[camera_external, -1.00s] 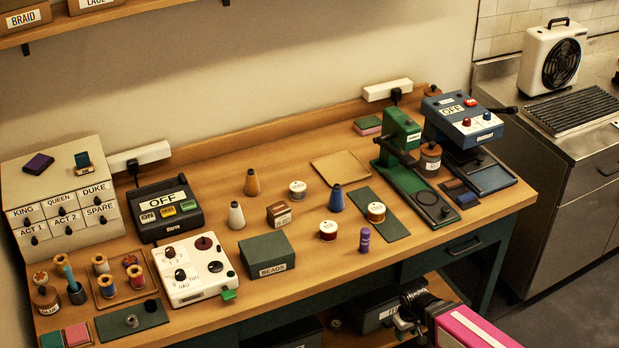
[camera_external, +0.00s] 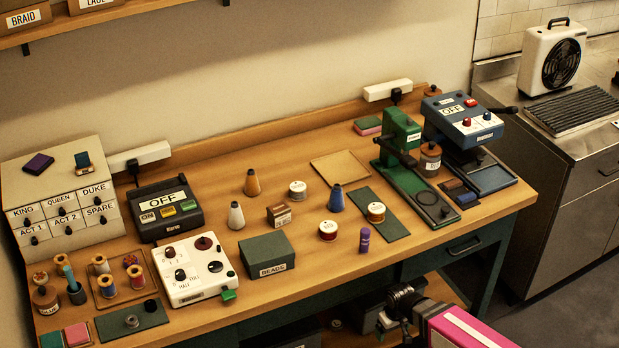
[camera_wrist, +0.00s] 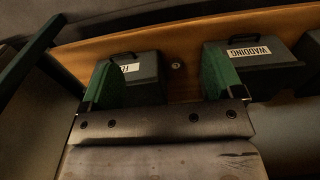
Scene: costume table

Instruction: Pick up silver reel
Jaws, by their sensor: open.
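A reel with a pale, silvery band and a light top (camera_external: 298,190) stands upright on the table, just right of the middle; it looks like the silver reel. A red reel (camera_external: 328,230) and a gold reel (camera_external: 376,212) stand near it. My gripper (camera_wrist: 158,78) shows in the wrist view with its two green fingers wide apart and nothing between them. It faces the lower shelf under the table, well below and away from the reel. In the external view my wrist is at the lower right, and the fingertips are hard to make out. The wrist view does not show the silver reel.
On the lower shelf (camera_wrist: 185,85) stand a WADDING box (camera_wrist: 240,68) and another dark box (camera_wrist: 140,75), with a small round thing (camera_wrist: 177,65) between them. On the table, a purple cylinder (camera_external: 365,239), a blue cone (camera_external: 336,199) and a BEADS box (camera_external: 266,254) surround the reels.

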